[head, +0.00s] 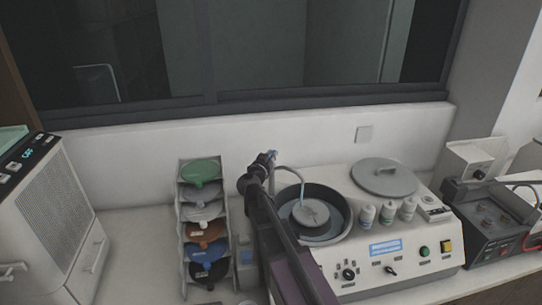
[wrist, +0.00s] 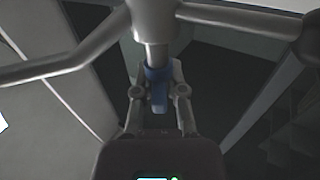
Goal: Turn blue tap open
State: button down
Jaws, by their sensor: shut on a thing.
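The blue tap (wrist: 157,84) sits between my gripper's fingers in the wrist view, under a grey metal pipe fitting (wrist: 154,22). My gripper (wrist: 158,95) is shut on the blue tap, with one finger on each side. In the head view a small blue part of the tap (head: 272,154) shows beside my gripper (head: 266,158), at the back of the round basin. My arm hides most of the tap and its base there. The tap's curved spout (head: 297,172) reaches over the basin.
The grinding machine (head: 415,262) with its dark round basin (head: 334,237) stands right of my arm. Several small bottles (head: 388,212) stand on it. A rack (head: 183,245) of coloured discs is close on the left. The window wall (head: 230,135) is behind.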

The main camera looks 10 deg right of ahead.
jog(key=shift+n+t+y, duration=0.7)
jog(key=shift+n+y, duration=0.8)
jog(key=shift+y, duration=0.75)
jog(key=shift+n+t+y, duration=0.7)
jog(key=shift+n+y, duration=0.8)
jog(key=shift+y, duration=0.75)
jog(key=shift+w+n+y, duration=0.1)
jog(key=shift+n+y, duration=0.2)
jog(key=shift+y, duration=0.2)
jog(key=c, duration=0.7)
grip_release()
jog(key=s, duration=0.7)
jog(key=shift+s, duration=0.35)
jog(key=shift+d, duration=0.1)
